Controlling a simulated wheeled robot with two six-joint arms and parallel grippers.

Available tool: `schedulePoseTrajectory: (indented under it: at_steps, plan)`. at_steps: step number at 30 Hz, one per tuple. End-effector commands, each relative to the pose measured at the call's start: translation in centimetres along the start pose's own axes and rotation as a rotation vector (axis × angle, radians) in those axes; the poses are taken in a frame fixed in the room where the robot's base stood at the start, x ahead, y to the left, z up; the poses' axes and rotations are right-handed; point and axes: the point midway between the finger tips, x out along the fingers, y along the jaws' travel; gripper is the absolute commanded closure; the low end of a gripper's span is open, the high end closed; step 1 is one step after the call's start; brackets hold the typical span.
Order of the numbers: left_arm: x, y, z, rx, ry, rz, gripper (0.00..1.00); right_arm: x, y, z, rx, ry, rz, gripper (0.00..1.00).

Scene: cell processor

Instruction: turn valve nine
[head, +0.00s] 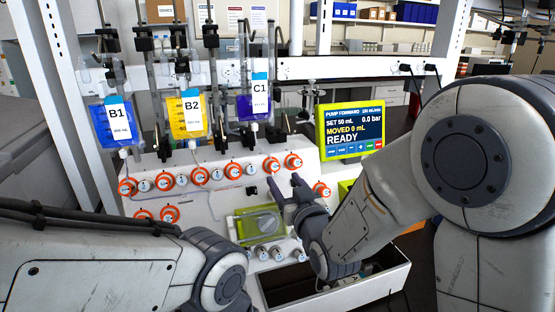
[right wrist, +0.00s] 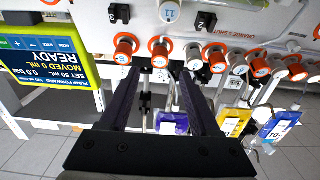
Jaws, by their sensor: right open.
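A white cell processor panel (head: 240,187) carries a row of valves with orange collars and white caps. The row's right end has a valve (head: 293,161), one just left of it (head: 271,165), and a lower one (head: 321,188). The numbers are too small for me to tell which is valve nine. My right gripper (head: 285,186) is open and empty, in front of the panel's right half. In the right wrist view its fingers (right wrist: 165,85) reach toward two orange-collared valves (right wrist: 125,48) and (right wrist: 159,52), with no clear contact. My left gripper is out of frame.
A pump screen (head: 351,130) reading READY stands right of the valves. Bags B1 (head: 122,132), B2 (head: 186,125) and C1 (head: 249,112) hang behind the panel.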

Motion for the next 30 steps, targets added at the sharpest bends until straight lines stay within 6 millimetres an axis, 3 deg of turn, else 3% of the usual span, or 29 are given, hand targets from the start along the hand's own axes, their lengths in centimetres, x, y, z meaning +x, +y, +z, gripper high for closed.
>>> schedulePoseTrajectory:
  at_steps: [3,9,22,27,30]
  plan:
    - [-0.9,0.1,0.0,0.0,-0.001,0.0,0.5,2.5,0.0,0.0,0.0,-0.003,0.0,0.37]
    - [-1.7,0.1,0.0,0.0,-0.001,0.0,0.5,5.3,0.0,0.1,0.0,-0.002,0.0,0.37]
    - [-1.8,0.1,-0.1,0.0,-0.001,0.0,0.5,6.2,0.0,0.2,0.0,-0.002,-0.001,0.37]
    - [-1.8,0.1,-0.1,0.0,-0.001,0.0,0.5,6.2,0.0,0.2,0.0,-0.002,-0.001,1.0]
    - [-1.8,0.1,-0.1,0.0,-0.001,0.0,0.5,6.2,0.0,0.2,0.0,-0.002,0.0,1.0]
